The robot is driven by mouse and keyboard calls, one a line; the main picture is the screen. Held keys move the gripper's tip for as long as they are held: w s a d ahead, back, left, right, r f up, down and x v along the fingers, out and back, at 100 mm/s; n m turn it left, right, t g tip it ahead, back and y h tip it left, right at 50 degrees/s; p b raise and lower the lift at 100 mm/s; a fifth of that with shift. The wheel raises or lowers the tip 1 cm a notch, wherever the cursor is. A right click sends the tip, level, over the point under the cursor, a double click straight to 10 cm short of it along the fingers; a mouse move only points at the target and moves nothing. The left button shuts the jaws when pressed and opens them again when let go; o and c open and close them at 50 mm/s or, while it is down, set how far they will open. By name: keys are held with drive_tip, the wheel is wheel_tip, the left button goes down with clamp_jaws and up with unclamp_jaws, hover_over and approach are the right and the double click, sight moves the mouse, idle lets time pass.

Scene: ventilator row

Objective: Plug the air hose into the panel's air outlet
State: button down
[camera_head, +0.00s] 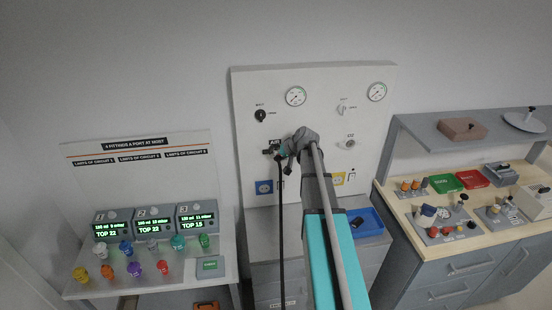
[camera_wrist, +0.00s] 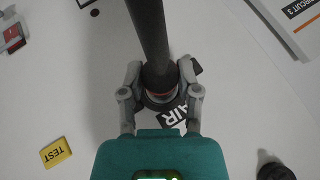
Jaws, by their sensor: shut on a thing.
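The white wall panel (camera_head: 330,85) stands in the middle of the head view. My gripper (camera_head: 286,148) is at the panel's left half, by the AIR label. In the wrist view my gripper (camera_wrist: 160,88) is shut on the dark air hose (camera_wrist: 147,30) near its end. The hose (camera_head: 281,220) hangs down from the gripper in the head view. The AIR label (camera_wrist: 174,118) shows just beside the hose end. The air outlet itself is hidden behind the hose end and gripper, so I cannot tell whether the hose is seated in it.
Two gauges (camera_head: 296,96) and several fittings are on the panel, including the O2 outlet (camera_head: 347,143). A yellow TEST label (camera_wrist: 56,154) is nearby. A shelf with displays (camera_head: 141,228) and coloured fittings stands left; a wooden-topped bench (camera_head: 460,205) stands right.

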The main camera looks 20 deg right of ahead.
drive_tip(key=shift+w+d+r, duration=0.15)
drive_tip(key=shift+w, duration=0.1)
drive_tip(key=shift+c, duration=1.2)
unclamp_jaws()
drive_tip(key=shift+s, duration=0.1)
drive_tip(key=shift+s, duration=0.1)
